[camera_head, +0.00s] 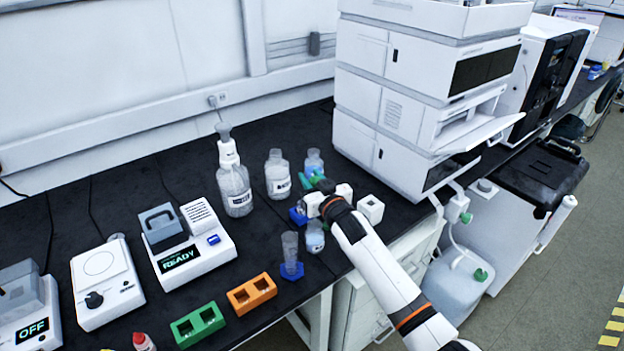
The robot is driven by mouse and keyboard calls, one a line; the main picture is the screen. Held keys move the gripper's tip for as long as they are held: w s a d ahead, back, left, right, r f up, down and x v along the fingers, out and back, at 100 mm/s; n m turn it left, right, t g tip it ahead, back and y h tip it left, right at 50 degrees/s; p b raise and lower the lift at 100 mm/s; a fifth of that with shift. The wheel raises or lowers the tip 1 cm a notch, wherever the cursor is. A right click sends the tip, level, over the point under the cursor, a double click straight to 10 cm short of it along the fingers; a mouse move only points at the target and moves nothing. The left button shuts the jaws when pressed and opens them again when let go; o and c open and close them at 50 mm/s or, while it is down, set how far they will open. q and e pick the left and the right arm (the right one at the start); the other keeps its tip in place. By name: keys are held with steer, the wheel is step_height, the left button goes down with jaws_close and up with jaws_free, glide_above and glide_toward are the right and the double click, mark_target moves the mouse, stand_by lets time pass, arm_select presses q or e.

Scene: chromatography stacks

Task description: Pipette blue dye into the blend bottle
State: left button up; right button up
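My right gripper (322,197) is at the bench's right part, its arm coming in from the lower right. A small green piece (319,182) shows at its tip; I cannot tell whether it is held or is a pipette. Just behind is a clear bottle with blue liquid (313,164). A small clear bottle with pale bluish liquid (315,238) stands in front of the gripper. A labelled clear bottle (278,177) stands to the left; its label is unreadable, so I cannot tell which is the blend bottle. My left gripper is out of view.
A tall dispenser bottle (236,187), a cylinder on a blue base (291,255), orange (252,294) and green (197,323) racks and a "READY" device (190,250) stand left. A white cube (370,209) and instrument stack (420,100) are right.

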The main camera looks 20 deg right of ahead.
stand_by(0.4)
step_height(320, 180, up, 4)
steer(key=p, duration=0.3)
steer(key=shift+p, duration=0.4)
